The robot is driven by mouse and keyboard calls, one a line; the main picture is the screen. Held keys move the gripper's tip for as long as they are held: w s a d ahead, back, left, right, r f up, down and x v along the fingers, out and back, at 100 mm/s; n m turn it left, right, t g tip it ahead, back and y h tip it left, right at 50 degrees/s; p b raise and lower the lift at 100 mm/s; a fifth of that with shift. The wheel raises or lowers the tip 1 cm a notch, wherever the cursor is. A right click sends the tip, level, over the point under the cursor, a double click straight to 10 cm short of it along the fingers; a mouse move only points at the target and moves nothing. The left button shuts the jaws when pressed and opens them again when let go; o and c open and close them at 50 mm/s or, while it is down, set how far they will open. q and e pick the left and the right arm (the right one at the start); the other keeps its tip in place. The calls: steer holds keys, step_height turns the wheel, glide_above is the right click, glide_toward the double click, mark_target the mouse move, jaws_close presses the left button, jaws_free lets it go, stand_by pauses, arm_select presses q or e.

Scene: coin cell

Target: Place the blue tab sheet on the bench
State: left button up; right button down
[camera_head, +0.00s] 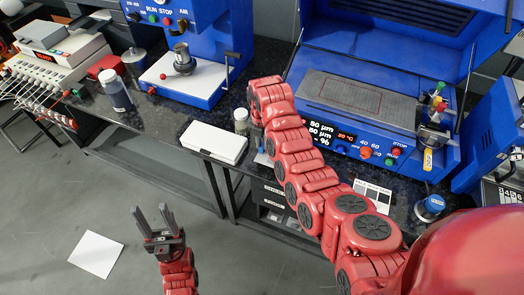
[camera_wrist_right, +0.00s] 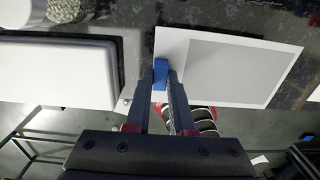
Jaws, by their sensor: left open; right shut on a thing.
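The blue tab sheet (camera_wrist_right: 235,70) shows in the right wrist view as a white sheet with a grey rectangle and a blue tab (camera_wrist_right: 160,75) at its left end. My right gripper (camera_wrist_right: 164,78) is shut on the blue tab. The sheet lies over the dark speckled bench (camera_wrist_right: 135,20); I cannot tell whether it touches it. In the head view my right gripper is hidden behind my red arm, near the bench's front edge. My left gripper (camera_head: 152,218) is open and empty, above the floor in front of the bench.
A white case (camera_head: 213,142) lies left of my right arm and close to the sheet (camera_wrist_right: 60,70). A small jar (camera_head: 241,121) stands behind it. Blue machines (camera_head: 340,150) line the bench. A white paper (camera_head: 97,253) lies on the floor.

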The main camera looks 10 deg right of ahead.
steer(key=shift+w, duration=0.3)
step_height(320, 180, down, 3)
steer(key=shift+r+p, duration=0.1)
steer(key=shift+p, duration=0.6)
steer(key=shift+f, duration=0.4)
steer(key=shift+f, duration=0.15)
steer(key=c, duration=0.8)
jaws_free()
